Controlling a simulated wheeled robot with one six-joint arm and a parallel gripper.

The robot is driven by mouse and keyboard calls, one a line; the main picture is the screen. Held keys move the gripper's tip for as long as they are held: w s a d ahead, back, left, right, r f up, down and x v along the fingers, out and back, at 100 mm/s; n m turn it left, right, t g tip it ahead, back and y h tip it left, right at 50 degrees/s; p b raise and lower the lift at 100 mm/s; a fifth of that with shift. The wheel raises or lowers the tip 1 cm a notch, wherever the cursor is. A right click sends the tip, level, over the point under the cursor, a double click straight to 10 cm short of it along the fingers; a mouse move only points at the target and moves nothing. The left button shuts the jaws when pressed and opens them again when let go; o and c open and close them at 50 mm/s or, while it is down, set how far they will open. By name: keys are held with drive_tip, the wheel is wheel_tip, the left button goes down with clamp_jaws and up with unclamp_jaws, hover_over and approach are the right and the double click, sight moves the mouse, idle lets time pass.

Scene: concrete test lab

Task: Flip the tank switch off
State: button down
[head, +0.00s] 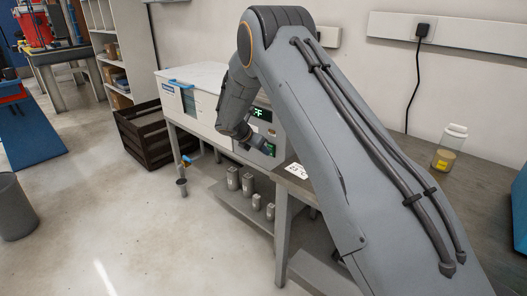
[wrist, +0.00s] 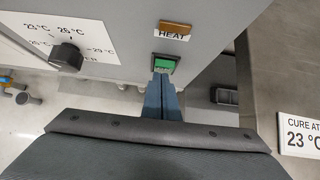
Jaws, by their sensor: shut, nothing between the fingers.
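The tank (head: 200,95) is a long white box on a bench along the wall. Its control end carries a lit display (head: 262,114). My gripper (wrist: 162,82) is shut and empty. Its fingertips are right at the lower edge of the switch and cover part of it; I cannot tell whether they touch. In the head view my arm hides part of the control end.
A black dial knob (wrist: 66,56) on a temperature scale is left of the switch. A card reading "CURE AT 23 °C" (wrist: 301,136) lies on the worktop at right. A jar (head: 449,147) stands further right. Metal blocks (head: 248,185) sit on a low shelf below the tank.

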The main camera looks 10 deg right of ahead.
drive_tip(key=shift+d+r, duration=0.15)
drive_tip(key=shift+d, duration=0.15)
drive_tip(key=shift+w+d+r+p, duration=0.1)
drive_tip(key=shift+r+p, duration=0.15)
drive_tip(key=shift+r, duration=0.25)
drive_tip(key=shift+w+d+r+p, duration=0.1)
drive_tip(key=shift+r+p, duration=0.15)
drive_tip(key=shift+r, duration=0.2)
drive_tip(key=shift+a, duration=0.15)
drive_tip(key=s+a+f+v, duration=0.1)
drive_tip(key=f+v, duration=0.1)
drive_tip(key=v, duration=1.1)
drive_tip(key=shift+s+a+p, duration=0.25)
drive_tip(key=shift+a+p, duration=0.05)
drive_tip(key=shift+a, duration=0.15)
drive_tip(key=shift+f, duration=0.2)
